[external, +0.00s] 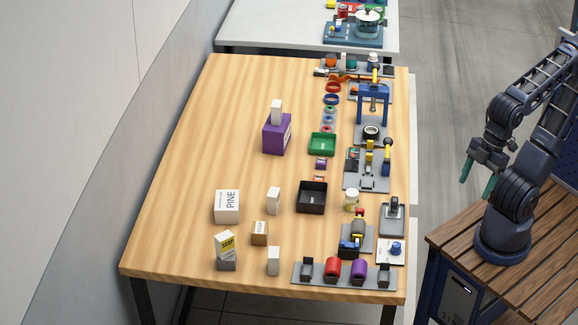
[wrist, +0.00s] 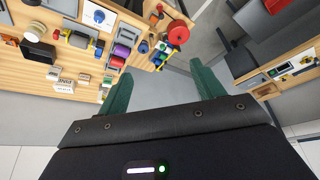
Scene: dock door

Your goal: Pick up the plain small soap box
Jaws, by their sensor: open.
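Small plain white boxes stand upright on the wooden table: one (external: 273,200) right of the PINE box, one (external: 274,260) near the front edge, and one (external: 277,110) on top of a purple box (external: 276,136). A small brown box (external: 259,233) with a white label stands between the two lower ones. A white-and-yellow labelled box (external: 225,243) sits tilted on a grey block. I cannot tell which one is the plain soap box. My gripper (external: 476,178) is open and empty, well right of the table; its green fingers (wrist: 160,70) also show in the wrist view.
A large white PINE box (external: 227,207) stands at the left. A black tray (external: 312,197) and a green tray (external: 321,144) lie mid-table. Fixtures and a rack (external: 344,273) of colored cylinders crowd the right and front edges. The table's upper left is clear.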

